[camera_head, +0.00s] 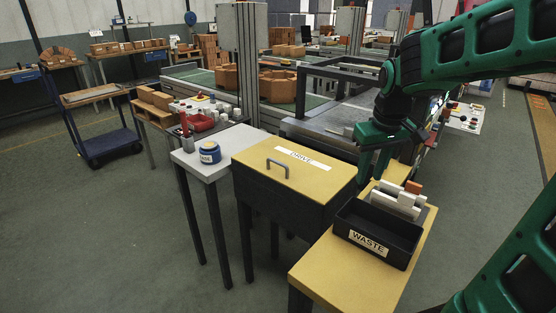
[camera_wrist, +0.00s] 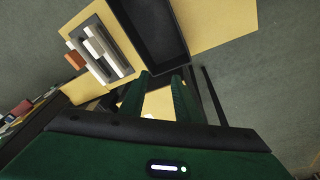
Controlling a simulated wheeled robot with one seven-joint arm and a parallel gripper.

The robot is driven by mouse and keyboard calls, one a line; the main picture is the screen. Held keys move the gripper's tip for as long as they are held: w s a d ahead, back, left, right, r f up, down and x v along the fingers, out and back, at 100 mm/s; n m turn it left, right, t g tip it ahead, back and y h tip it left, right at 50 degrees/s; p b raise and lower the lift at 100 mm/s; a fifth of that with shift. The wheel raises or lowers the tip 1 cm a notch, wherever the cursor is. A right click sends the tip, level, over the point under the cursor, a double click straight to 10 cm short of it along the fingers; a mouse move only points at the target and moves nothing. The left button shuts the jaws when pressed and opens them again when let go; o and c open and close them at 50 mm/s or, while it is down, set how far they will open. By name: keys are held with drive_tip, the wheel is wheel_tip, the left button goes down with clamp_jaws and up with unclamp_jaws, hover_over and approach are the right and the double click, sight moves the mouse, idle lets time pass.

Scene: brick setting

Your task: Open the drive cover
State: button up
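The drive cover (camera_head: 248,171) is a flat yellow lid with a white label reading "DRIVE". It lies shut on a dark box in the middle of the head view. A grey bar handle (camera_head: 278,162) stands up from the lid. My green gripper (camera_head: 373,172) points down to the right of the lid, apart from the handle, near the waste tray. In the wrist view its two fingers (camera_wrist: 158,88) are spread with nothing visible between them. A yellow surface shows beyond them; I cannot tell whether it is the lid.
A black waste tray (camera_head: 345,226) and a rack of white and orange blocks (camera_head: 400,203) stand on a yellow table (camera_head: 318,271) at right. Floor in front is clear.

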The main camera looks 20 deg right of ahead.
drive_tip(key=w+a+n+t, duration=0.2)
drive_tip(key=w+a+n, duration=0.35)
drive_tip(key=w, duration=0.85)
drive_tip(key=n+y, duration=0.1)
drive_tip(key=n, duration=0.1)
approach(279, 163)
drive_tip(key=shift+t, duration=0.4)
drive_tip(key=x, duration=0.7)
drive_tip(key=shift+w+f, duration=0.25)
drive_tip(key=shift+f, duration=0.1)
drive_tip(key=shift+a, duration=0.1)
clamp_jaws()
